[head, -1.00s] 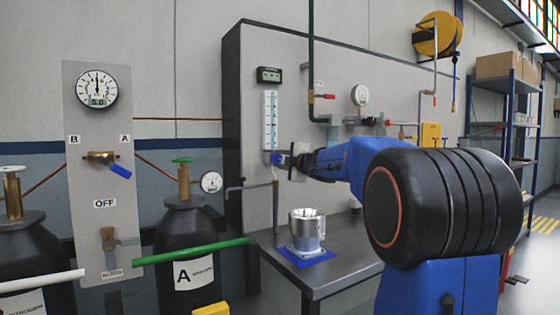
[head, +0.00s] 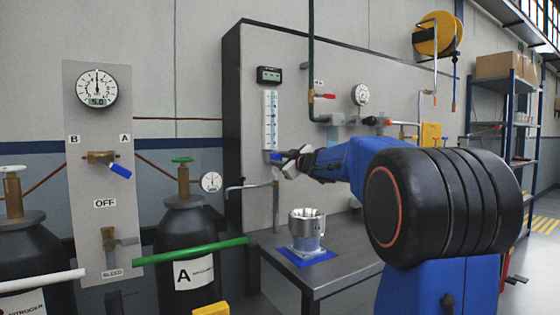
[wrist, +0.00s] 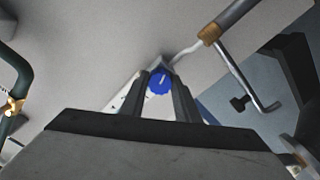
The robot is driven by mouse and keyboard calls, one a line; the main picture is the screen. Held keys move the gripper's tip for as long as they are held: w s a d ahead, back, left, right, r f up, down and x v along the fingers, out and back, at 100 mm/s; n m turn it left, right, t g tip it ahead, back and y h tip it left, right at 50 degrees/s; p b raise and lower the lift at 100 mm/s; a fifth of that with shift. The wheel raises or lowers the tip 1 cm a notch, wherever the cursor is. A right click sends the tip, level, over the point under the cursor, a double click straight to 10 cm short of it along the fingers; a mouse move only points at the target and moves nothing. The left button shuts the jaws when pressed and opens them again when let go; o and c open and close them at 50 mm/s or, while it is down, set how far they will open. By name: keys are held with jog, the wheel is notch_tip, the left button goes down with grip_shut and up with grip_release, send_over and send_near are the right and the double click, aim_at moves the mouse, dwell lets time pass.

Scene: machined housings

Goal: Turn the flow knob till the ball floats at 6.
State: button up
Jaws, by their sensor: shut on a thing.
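The flow knob (wrist: 160,82) is blue with a white pointer line, and sits between my fingertips in the wrist view. In the head view the blue knob (head: 276,157) shows at the foot of the flow tube (head: 270,120), a white upright scale on the grey panel. My gripper (head: 287,160) is shut on the knob, reaching in from the right; its fingers (wrist: 160,90) stand on both sides of the knob in the wrist view. The ball in the tube is too small to make out, so its height cannot be read.
A small display (head: 269,75) is above the tube. A bent pipe (head: 248,187) juts out below left of the knob. A metal housing (head: 306,230) stands on a blue mat on the bench (head: 345,262). A red-handled valve (head: 326,97) and a gauge (head: 360,95) are to the right.

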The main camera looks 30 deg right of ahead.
jog(key=shift+f+m, duration=0.15)
jog(key=shift+m, duration=0.25)
jog(key=o, duration=1.1)
jog(key=shift+c, duration=0.2)
jog(key=s, duration=1.7)
jog(key=shift+s+d, duration=0.25)
jog(key=shift+d, duration=0.1)
